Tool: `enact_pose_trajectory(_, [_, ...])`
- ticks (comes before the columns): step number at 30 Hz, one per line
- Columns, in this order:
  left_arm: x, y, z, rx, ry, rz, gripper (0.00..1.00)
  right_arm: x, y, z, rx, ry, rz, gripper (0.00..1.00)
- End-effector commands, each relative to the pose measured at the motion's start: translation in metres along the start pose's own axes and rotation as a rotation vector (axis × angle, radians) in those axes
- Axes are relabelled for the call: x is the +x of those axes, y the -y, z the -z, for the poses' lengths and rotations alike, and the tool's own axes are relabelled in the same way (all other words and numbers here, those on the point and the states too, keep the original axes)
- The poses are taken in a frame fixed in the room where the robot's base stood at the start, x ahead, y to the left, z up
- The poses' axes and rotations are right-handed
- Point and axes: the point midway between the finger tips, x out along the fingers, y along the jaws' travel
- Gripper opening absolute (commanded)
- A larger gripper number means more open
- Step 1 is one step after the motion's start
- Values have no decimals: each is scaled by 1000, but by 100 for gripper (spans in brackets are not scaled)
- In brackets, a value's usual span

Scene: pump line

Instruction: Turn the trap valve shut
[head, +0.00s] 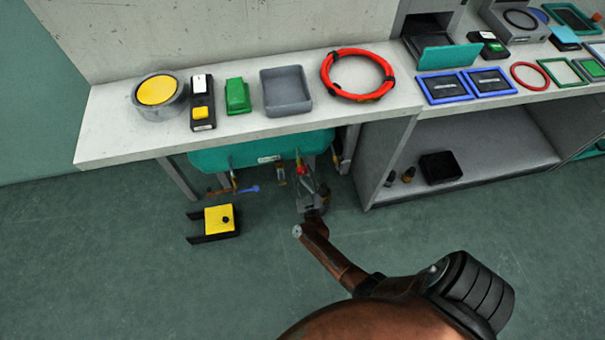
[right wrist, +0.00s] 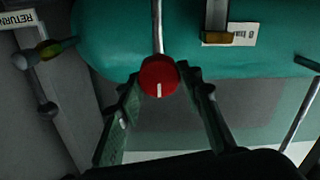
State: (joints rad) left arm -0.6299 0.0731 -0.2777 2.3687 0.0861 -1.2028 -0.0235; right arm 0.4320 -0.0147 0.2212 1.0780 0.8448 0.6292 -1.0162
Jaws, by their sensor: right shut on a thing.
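A red round knob (right wrist: 158,76) with a white line mark sits at the end of a thin metal stem in front of the teal tank (right wrist: 110,45). The mark points down in the right wrist view. My right gripper (right wrist: 163,84) has its two fingers on either side of the knob and is shut on it. In the head view my right gripper (head: 309,190) reaches under the bench to the tank (head: 255,153), where the knob shows small and red. No label naming the knob is readable. My left gripper is not in view.
A "RETURN" tag (right wrist: 18,19) and a second tag (right wrist: 229,34) hang near the knob. A blue-handled fitting (head: 249,189) is left of the gripper. A yellow and black block (head: 219,219) lies on the floor. The bench top (head: 110,130) overhangs the tank.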

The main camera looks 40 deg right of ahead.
Motion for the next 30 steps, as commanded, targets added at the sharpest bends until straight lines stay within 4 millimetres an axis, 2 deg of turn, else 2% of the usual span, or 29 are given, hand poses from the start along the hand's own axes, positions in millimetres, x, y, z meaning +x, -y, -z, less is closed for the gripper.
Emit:
enact_pose_trajectory(5, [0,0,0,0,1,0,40,0,0,0,0,1,1,9])
enact_pose_trajectory(14, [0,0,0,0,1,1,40,-1,0,-1,47,2,1,9])
enact_pose_trajectory(20, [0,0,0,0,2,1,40,-1,0,-1,161,2,2,9])
enact_pose_trajectory(30, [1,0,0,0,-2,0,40,-1,-1,-2,470,2,1,9])
